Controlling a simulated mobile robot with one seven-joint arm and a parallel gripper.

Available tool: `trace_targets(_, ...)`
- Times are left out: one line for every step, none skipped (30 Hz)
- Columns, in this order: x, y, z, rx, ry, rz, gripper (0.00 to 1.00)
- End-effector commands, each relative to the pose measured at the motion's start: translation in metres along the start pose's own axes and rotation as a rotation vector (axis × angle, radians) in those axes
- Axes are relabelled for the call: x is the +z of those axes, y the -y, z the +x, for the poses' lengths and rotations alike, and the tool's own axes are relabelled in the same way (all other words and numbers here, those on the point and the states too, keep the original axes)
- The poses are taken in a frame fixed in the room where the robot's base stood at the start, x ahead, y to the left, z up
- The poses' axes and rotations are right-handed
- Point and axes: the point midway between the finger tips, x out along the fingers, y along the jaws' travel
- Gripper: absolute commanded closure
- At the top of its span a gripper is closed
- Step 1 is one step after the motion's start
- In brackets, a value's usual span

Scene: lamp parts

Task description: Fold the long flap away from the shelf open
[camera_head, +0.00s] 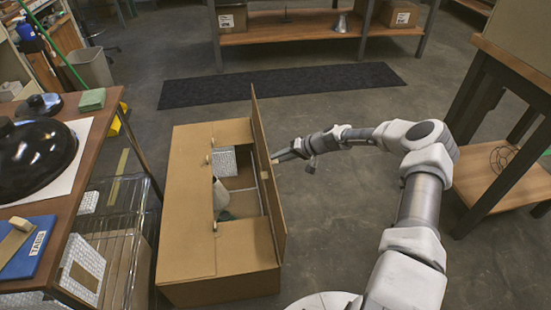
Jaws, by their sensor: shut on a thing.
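An open-topped cardboard box (219,285) stands on the floor in the middle of the head view. Its right long flap (261,150) stands nearly upright along the right side. The left long flap (184,215) lies flat over the left half of the top, with two small tabs on its inner edge. Short flaps (233,132) lie flat at the far and near ends. My gripper (278,156) reaches in from the right and is shut at the right long flap, about midway along it. The fingertips are small and the exact contact is hard to see.
Inside the box are a white keyboard-like item (224,161) and a grey item (222,198). A wire shelf (125,220) and a table (95,130) stand close on the left. A dark mat (285,84) lies behind.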

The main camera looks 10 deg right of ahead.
Motion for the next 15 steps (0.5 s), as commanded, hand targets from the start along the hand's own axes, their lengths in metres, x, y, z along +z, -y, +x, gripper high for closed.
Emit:
trace_targets(0.005,-0.027,0.005,0.009,-0.009,0.02,1.0)
trace_targets(0.005,-0.029,0.004,-0.006,-0.009,0.026,1.0)
trace_targets(0.005,-0.032,0.003,-0.025,-0.008,0.032,1.0)
trace_targets(0.005,-0.034,0.003,-0.038,-0.008,0.039,1.0)
trace_targets(0.004,-0.036,0.002,-0.051,-0.007,0.043,1.0)
trace_targets(0.004,-0.038,0.001,-0.068,-0.007,0.048,1.0)
trace_targets(0.004,-0.04,0.0,-0.079,-0.006,0.053,1.0)
trace_targets(0.004,-0.041,0.0,-0.09,-0.005,0.057,1.0)
trace_targets(0.003,-0.043,-0.001,-0.103,-0.005,0.062,1.0)
trace_targets(0.003,-0.045,-0.001,-0.112,-0.004,0.065,1.0)
trace_targets(0.004,-0.046,-0.002,-0.12,-0.003,0.068,1.0)
trace_targets(0.003,-0.047,-0.002,-0.129,-0.003,0.07,1.0)
trace_targets(0.003,-0.048,-0.002,-0.135,-0.002,0.072,1.0)
trace_targets(0.003,-0.048,-0.002,-0.141,-0.001,0.074,1.0)
trace_targets(0.004,-0.049,-0.002,-0.146,0.0,0.076,1.0)
